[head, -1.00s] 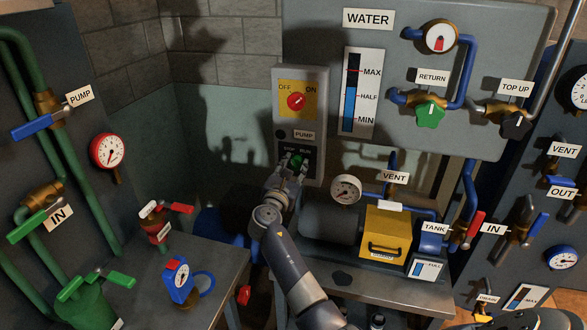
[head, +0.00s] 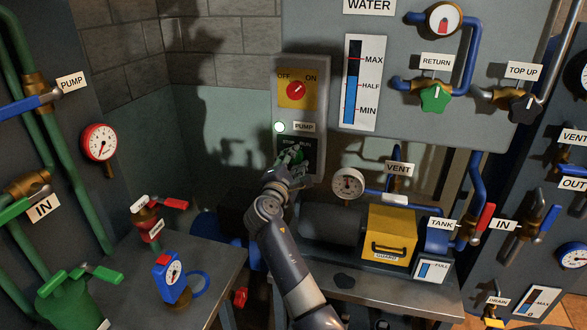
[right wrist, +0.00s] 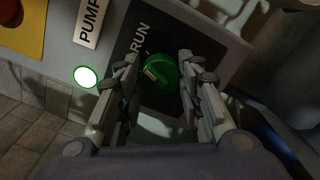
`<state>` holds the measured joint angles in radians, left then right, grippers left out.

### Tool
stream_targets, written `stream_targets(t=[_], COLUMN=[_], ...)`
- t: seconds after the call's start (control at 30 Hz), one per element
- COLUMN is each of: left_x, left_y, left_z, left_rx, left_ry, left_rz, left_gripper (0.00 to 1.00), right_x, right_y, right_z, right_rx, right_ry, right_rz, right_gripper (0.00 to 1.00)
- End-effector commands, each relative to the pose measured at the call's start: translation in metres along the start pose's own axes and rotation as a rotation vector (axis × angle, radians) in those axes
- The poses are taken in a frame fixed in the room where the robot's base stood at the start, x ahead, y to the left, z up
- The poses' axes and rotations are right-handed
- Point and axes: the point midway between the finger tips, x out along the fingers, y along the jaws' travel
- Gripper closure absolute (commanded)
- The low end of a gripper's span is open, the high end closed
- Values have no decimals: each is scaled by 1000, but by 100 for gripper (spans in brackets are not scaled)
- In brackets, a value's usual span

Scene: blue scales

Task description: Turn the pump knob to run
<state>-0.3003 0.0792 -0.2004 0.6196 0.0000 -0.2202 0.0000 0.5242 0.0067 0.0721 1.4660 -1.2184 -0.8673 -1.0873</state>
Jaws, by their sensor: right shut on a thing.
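The green pump knob (right wrist: 158,74) sits on a dark plate (right wrist: 140,20) marked RUN, below the PUMP label (head: 304,127). My right gripper (head: 292,157) reaches up to this plate in the head view and covers much of the knob. In the right wrist view my right gripper (right wrist: 162,92) has a finger on each side of the knob and is shut on it. A pale mark shows on the knob's left part there; its exact setting is hard to read. The round lamp (head: 280,127) beside the label glows white-green. My left gripper is out of view.
A red OFF/ON switch (head: 296,91) sits above on the same grey box. A pressure gauge (head: 348,184) and a yellow box (head: 390,232) stand right of my arm. A metal table (head: 205,275) with a blue gauge (head: 172,277) lies to the left.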

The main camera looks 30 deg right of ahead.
Motion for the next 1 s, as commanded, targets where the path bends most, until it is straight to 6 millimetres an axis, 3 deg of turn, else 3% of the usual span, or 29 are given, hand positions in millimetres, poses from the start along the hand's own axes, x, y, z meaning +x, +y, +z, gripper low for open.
stream_targets(t=[0.4, 0.97, 1.0], left_x=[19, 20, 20], left_y=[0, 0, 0], left_z=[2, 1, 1], left_rx=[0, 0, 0], left_ry=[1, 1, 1], left_rz=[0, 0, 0], left_gripper=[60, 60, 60], right_x=[0, 0, 0], right_y=[-2, -1, -1], right_z=[0, 0, 0], right_rx=[190, 217, 217], right_ry=[0, 0, 0], right_rz=[-2, -3, -3], right_gripper=[90, 90, 57])
